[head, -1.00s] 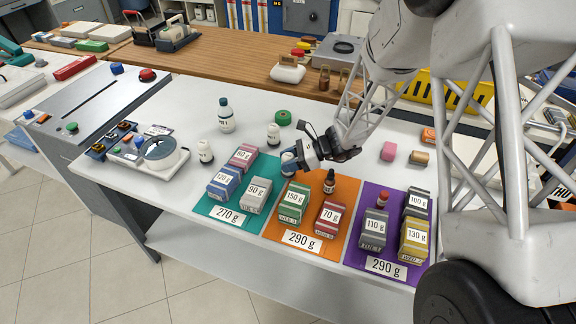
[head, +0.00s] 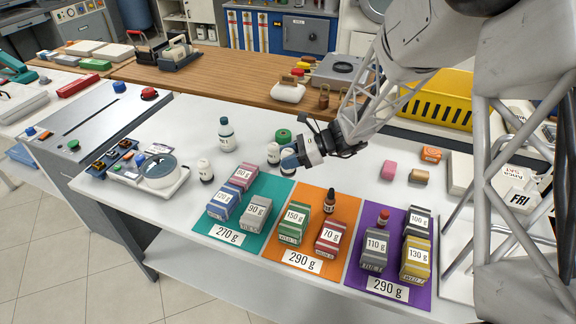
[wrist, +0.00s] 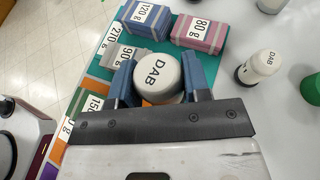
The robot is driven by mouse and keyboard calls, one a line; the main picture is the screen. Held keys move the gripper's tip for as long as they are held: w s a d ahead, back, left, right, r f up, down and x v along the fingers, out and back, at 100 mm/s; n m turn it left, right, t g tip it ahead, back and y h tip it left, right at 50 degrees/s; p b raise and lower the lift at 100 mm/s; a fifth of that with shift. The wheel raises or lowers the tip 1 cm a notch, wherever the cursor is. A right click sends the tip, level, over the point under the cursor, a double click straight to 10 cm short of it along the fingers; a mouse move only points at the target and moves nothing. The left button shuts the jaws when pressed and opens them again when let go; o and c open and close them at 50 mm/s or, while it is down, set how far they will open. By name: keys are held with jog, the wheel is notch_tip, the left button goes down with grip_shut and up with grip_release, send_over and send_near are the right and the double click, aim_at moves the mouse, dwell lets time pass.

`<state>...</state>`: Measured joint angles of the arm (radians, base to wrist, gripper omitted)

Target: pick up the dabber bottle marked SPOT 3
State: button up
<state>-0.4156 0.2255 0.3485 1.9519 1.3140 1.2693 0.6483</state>
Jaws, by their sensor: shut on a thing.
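My gripper (wrist: 158,82) has its blue fingers closed on both sides of a white dabber bottle (wrist: 158,72) with a round cap marked DAB. In the head view, my gripper (head: 290,158) is behind the teal and orange mats, and its fingers mostly hide the held bottle. No SPOT number on it is readable. A second dabber bottle (head: 273,153) stands just to its left; a bottle with a DAB cap also shows in the wrist view (wrist: 260,66). Another dabber bottle (head: 206,170) stands left of the teal mat. Their labels are too small to read.
A teal mat (head: 262,236), an orange mat (head: 311,205) and a purple mat (head: 371,215) hold small weighted boxes. A dark dropper bottle (head: 329,202) stands on the orange mat. A pink block (head: 389,170) lies right.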

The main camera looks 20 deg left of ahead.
jog(key=shift+r, duration=0.4)
jog(key=shift+a, duration=0.1)
dwell(0.3)
